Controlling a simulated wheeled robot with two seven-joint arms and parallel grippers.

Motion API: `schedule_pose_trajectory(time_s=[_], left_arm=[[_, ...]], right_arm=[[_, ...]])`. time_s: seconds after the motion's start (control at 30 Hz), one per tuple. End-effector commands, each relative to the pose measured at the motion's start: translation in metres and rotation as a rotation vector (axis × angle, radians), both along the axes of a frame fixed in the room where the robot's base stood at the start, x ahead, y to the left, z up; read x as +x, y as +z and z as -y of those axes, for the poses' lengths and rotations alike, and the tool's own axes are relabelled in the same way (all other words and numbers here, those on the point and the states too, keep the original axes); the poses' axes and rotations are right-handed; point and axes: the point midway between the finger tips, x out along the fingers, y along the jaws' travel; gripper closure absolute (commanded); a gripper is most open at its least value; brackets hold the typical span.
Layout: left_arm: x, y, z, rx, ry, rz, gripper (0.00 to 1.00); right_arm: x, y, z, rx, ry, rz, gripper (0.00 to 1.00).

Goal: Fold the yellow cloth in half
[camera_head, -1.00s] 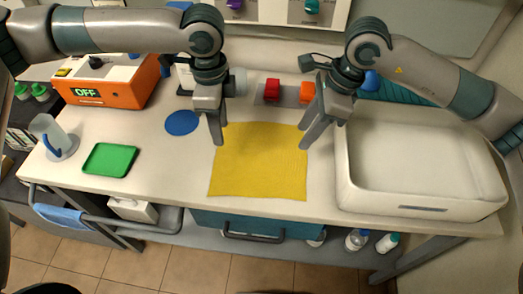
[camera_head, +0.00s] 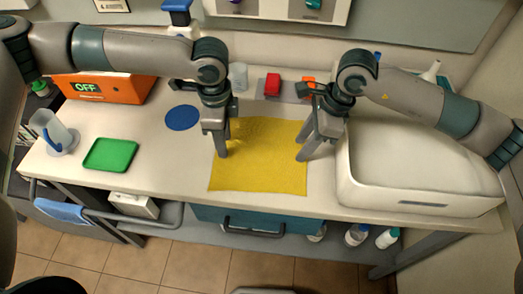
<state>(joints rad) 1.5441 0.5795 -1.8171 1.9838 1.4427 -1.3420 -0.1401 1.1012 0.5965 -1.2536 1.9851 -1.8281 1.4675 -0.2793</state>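The yellow cloth (camera_head: 258,172) lies spread on the white table, roughly square, with slight wrinkles towards its far left part. My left gripper (camera_head: 221,156) points down over the cloth's left side, with its fingertips near the left edge. My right gripper (camera_head: 302,158) points down at the cloth's right edge. I cannot tell whether either touches the cloth or how far apart its fingers are. The fingers hide small parts of both side edges. No part of the cloth is visibly lifted or folded.
A large white bin (camera_head: 425,203) stands close right of the cloth. A green tray (camera_head: 110,155) and a blue disc (camera_head: 182,117) lie left. A red block (camera_head: 272,84) and an orange block (camera_head: 309,84) stand behind. The orange device (camera_head: 95,87) is at the back left.

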Motion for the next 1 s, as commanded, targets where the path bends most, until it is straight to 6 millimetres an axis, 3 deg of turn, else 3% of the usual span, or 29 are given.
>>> schedule_pose_trajectory(time_s=[0.93,1.0], left_arm=[[-0.0003,-0.0104,0.0,0.0,0.0,0.0,0.64],[-0.0003,-0.0105,-0.0001,0.0,0.0,-0.001,0.7]], right_arm=[[-0.0006,-0.0102,0.0001,-0.001,0.001,-0.001,0.64],[-0.0006,-0.0103,0.0001,-0.001,0.001,-0.001,0.7]])
